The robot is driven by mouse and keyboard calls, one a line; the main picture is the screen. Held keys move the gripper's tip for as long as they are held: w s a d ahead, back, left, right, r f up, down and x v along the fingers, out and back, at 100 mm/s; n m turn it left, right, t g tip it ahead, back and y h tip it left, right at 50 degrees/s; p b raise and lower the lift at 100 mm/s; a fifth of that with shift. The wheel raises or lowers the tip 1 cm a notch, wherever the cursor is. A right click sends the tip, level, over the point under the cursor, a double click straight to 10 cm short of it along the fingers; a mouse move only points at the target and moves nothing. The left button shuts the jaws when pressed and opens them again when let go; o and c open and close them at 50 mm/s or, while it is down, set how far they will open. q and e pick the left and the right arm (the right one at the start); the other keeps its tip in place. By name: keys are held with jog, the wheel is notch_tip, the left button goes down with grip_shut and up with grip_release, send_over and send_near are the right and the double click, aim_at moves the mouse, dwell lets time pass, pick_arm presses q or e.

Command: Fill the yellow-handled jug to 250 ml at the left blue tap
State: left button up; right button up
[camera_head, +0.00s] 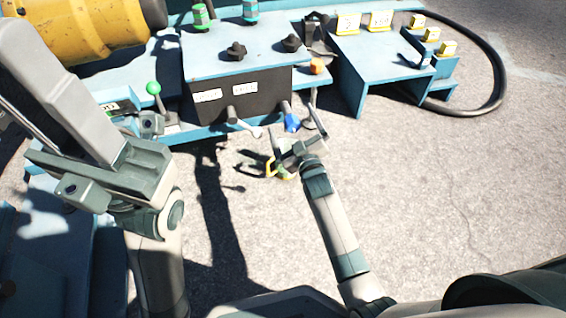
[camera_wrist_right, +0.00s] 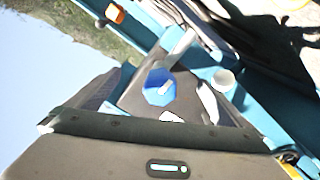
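The yellow-handled jug (camera_head: 272,168) shows in the head view only as a yellow handle and a small greenish part, just below my right gripper (camera_head: 296,132). The gripper hides most of it, and I cannot tell whether they touch. My right gripper's fingers stand apart, close to a blue tap part (camera_head: 291,123) under the dark panel. A blue piece (camera_wrist_right: 158,88) also shows in the right wrist view. A pale-levered tap (camera_head: 247,127) is left of the blue one. My left gripper (camera_head: 100,178) is raised close to the camera; its finger gap is unclear.
The dark panel with two white labels (camera_head: 265,84) fronts a blue bench. A green-knobbed lever (camera_head: 154,89) stands left. A blue side table (camera_head: 383,62) and a black cable loop (camera_head: 500,85) are at right. The pale ground at right is clear.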

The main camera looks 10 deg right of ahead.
jog(key=c, duration=2.1)
